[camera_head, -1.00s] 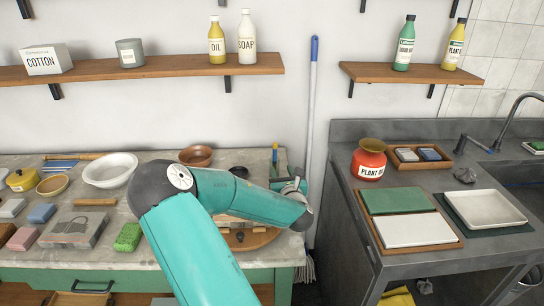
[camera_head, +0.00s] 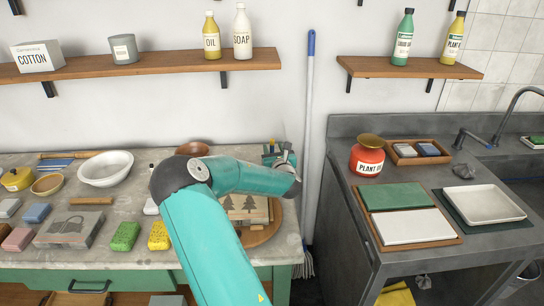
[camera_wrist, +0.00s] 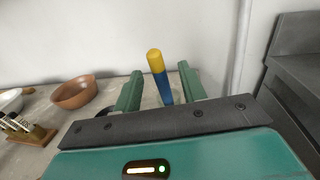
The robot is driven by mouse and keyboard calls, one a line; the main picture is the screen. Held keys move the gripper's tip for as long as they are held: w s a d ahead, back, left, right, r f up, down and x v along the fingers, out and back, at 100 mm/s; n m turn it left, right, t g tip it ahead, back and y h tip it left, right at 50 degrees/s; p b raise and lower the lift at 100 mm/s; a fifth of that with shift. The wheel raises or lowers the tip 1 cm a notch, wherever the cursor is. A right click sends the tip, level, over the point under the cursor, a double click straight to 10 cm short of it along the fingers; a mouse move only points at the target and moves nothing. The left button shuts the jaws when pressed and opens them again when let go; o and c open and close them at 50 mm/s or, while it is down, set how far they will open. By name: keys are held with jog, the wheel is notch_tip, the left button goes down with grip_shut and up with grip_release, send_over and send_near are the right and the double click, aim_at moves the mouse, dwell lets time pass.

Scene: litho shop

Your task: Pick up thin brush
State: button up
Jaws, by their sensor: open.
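What looks like the thin brush (camera_wrist: 157,75) stands upright, with a yellow end and a blue handle, in the wrist view. My gripper (camera_wrist: 159,73) is open, with one green finger on each side of the handle and a visible gap at both sides. The brush's lower end is hidden behind the gripper's dark bar. In the head view my gripper (camera_head: 279,154) is at the back right of the worktable (camera_head: 135,200), near the wall; my arm and gripper mostly hide the brush there.
A brown bowl (camera_wrist: 73,93) and a small wooden rack (camera_wrist: 28,136) are left of my gripper in the wrist view. A tree-pattern block (camera_head: 245,208) lies below my arm. A mop handle (camera_head: 309,140) stands just right of the table. A shelf (camera_head: 150,67) hangs above.

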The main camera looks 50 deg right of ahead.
jog(key=x, duration=0.2)
jog(key=shift+w+d, duration=0.2)
jog(key=shift+w, duration=0.1)
grip_shut()
